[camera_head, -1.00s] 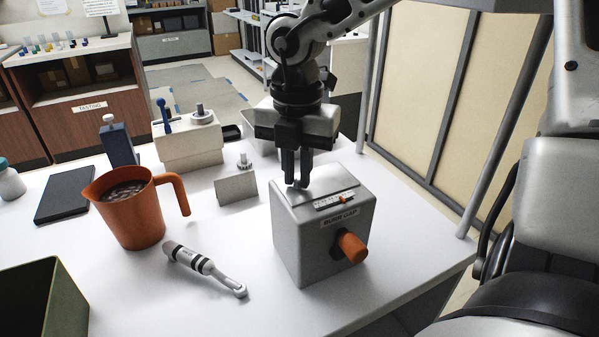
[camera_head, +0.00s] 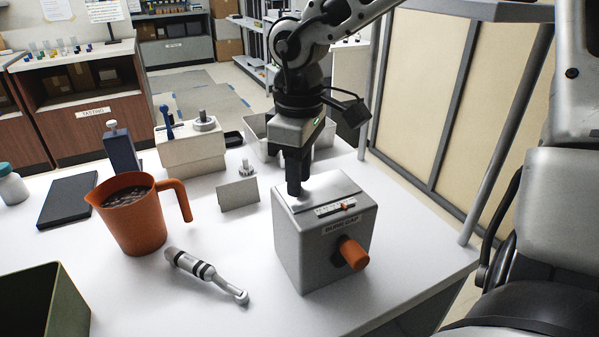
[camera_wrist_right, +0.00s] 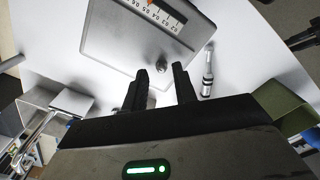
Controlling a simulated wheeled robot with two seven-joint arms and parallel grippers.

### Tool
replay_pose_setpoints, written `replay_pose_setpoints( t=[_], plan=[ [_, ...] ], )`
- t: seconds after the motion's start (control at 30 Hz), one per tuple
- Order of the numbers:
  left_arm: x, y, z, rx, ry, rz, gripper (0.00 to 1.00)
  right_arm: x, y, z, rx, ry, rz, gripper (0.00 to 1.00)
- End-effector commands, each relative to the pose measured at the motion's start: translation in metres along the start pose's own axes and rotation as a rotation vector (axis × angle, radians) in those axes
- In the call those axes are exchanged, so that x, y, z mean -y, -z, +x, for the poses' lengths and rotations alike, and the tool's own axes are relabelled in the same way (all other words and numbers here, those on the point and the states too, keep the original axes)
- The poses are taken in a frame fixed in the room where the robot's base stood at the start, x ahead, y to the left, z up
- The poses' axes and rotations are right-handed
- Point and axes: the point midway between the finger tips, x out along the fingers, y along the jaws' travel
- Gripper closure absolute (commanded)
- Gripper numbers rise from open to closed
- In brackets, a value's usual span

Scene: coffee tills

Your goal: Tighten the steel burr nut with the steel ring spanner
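The steel ring spanner (camera_head: 205,273) lies on the white table, left of the grey burr-gap box (camera_head: 294,240); its black-banded handle points away and its ring end is nearest. It also shows in the right wrist view (camera_wrist_right: 208,68). A small round steel piece, apparently the burr nut (camera_wrist_right: 162,63), is on the box top; in the head view the fingers hide it. My right gripper (camera_head: 295,192) points down just above the box top. In the wrist view its fingers (camera_wrist_right: 160,71) are apart, with the nut showing between the tips.
The box has an orange knob (camera_head: 353,254) in front and a scale (camera_head: 335,209) on top. An orange jug (camera_head: 135,225), a small grey stand (camera_head: 238,194), a beige block (camera_head: 190,153) and a dark green bin (camera_head: 70,300) share the table. The table front between bin and box is free.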

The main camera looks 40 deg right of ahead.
Motion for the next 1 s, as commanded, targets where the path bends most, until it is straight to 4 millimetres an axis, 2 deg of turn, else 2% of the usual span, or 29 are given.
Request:
replay_pose_setpoints(
  t=[0.53, 0.8, 0.87, 1.0],
  plan=[
    [0.002, -0.009, 0.007, 0.0, -0.001, 0.001, 0.64, 0.003, -0.002, 0.004, 0.004, 0.006, -0.003, 0.72],
    [0.002, -0.007, 0.007, -0.004, -0.001, 0.003, 0.64, 0.004, -0.002, 0.003, 0.005, 0.006, -0.007, 0.72],
    [0.001, -0.006, 0.007, -0.004, -0.004, -0.002, 0.64, 0.003, -0.002, 0.003, 0.005, 0.007, -0.085, 0.72],
    [-0.001, 0.001, 0.003, -0.019, -0.01, -0.011, 0.64, 0.003, -0.003, 0.003, 0.005, 0.01, -0.437, 0.72]
  ],
)
